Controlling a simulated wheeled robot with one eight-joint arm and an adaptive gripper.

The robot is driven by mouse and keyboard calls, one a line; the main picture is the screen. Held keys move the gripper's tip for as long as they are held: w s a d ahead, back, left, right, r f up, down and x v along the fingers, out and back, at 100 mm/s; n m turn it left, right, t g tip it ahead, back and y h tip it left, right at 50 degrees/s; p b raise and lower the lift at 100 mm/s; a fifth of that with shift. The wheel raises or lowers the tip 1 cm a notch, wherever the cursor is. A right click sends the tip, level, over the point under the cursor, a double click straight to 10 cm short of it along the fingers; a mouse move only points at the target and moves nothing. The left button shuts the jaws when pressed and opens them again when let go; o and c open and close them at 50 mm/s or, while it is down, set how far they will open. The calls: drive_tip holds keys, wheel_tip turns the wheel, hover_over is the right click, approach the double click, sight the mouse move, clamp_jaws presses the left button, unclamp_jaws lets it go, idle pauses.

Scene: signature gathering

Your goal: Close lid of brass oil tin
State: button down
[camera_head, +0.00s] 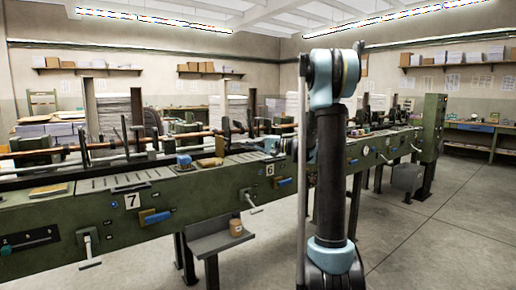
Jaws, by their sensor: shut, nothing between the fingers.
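I cannot clearly make out a brass oil tin or the state of its lid. A small tan-brown can (236,228) stands on a grey side shelf below the front of the green machine bench; it is too small to tell if it is the tin. A flat brass-coloured piece (210,162) lies on the bench top, left of the number 6 plate. My arm rises upright at the right of centre and hides part of the bench behind it. I cannot make out my gripper.
The long green machine bench (165,222) runs from the left front to the back right. The grey side shelf (215,243) and several levers jut from its front. A blue object (184,160) sits on its top. The concrete floor (440,235) at the right is clear.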

drive_tip(key=shift+s+a+r, duration=0.1)
drive_tip(key=shift+s+a, duration=0.25)
drive_tip(key=shift+a, duration=0.3)
drive_tip(key=shift+s+a+f, duration=0.1)
drive_tip(key=shift+s+a, duration=0.3)
drive_tip(key=shift+a, duration=0.25)
drive_tip(key=shift+s+a+r, duration=0.1)
drive_tip(key=shift+s+a, duration=0.25)
drive_tip(key=shift+a, duration=0.3)
